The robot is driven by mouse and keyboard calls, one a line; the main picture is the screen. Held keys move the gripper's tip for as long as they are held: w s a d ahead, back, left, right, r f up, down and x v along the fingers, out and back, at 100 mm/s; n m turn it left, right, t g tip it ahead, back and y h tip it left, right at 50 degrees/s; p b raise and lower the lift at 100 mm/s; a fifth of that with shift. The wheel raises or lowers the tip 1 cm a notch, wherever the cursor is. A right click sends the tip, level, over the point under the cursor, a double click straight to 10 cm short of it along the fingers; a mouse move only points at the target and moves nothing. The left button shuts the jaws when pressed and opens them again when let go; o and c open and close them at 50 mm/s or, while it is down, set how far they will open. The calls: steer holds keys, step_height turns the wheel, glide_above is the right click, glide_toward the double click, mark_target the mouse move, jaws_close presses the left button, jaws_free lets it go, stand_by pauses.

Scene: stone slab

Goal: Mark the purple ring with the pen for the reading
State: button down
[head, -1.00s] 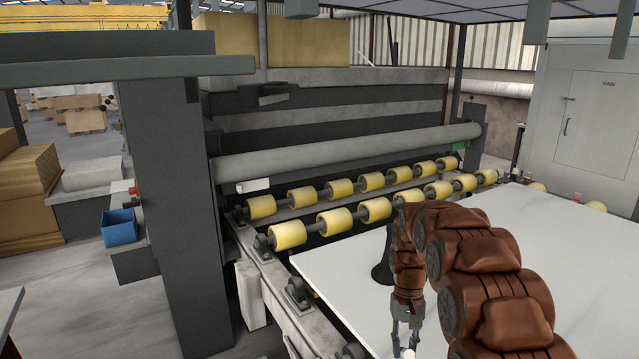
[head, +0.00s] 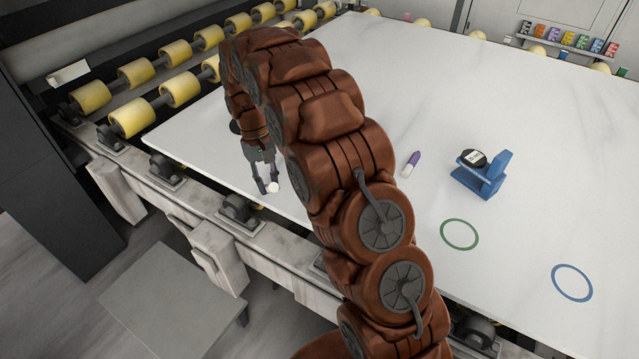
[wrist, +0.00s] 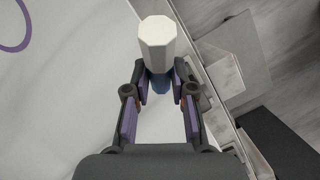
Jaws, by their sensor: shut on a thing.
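My gripper (head: 267,186) is low over the near left edge of the white slab (head: 330,60), fingers pointing down. In the wrist view my gripper (wrist: 160,88) is shut on a pen (wrist: 157,42) with a white faceted end and a blue part between the fingers. Whether its tip touches the slab is hidden. The purple ring (wrist: 27,30) shows partly at the top left of the wrist view, apart from the pen. I cannot see it in the head view. Another pen, purple and white (head: 411,164), lies on the slab right of my arm.
A blue stand with a black round gauge (head: 472,158) is on the slab. A green ring (head: 459,234) and a blue ring (head: 572,283) are to the right. Yellow rollers (head: 180,88) line the back left. Small coloured boxes (head: 568,38) stand at the far right.

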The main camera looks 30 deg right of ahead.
steer(key=s+d+r+b, duration=0.1)
steer(key=s+d, duration=0.2)
steer(key=d, duration=0.5)
steer(key=s+d+r+t+b, duration=0.1)
steer(key=s+d+r+b, duration=0.1)
steer(key=s+d, duration=0.2)
steer(key=s+d+r+b, duration=0.1)
steer(key=s+d, duration=0.2)
steer(key=d, duration=0.8)
steer(key=shift+s+d+r, duration=0.15)
steer(key=shift+s+d, duration=0.2)
steer(key=shift+w+b+x, duration=0.2)
steer(key=shift+b+x, duration=0.1)
steer(key=shift+x, duration=0.6)
steer(key=shift+w+b+x, duration=0.15)
steer(key=shift+b+x, duration=0.1)
steer(key=shift+x, duration=0.65)
steer(key=shift+w+b+x, duration=0.2)
steer(key=shift+b+x, duration=0.1)
steer(key=shift+x, duration=0.6)
steer(key=shift+f+b, duration=0.3)
steer(key=shift+f, duration=0.4)
steer(key=shift+s+f+b, duration=0.1)
steer(key=shift+s+b, duration=0.65)
steer(key=shift+s, duration=0.45)
stand_by(0.8)
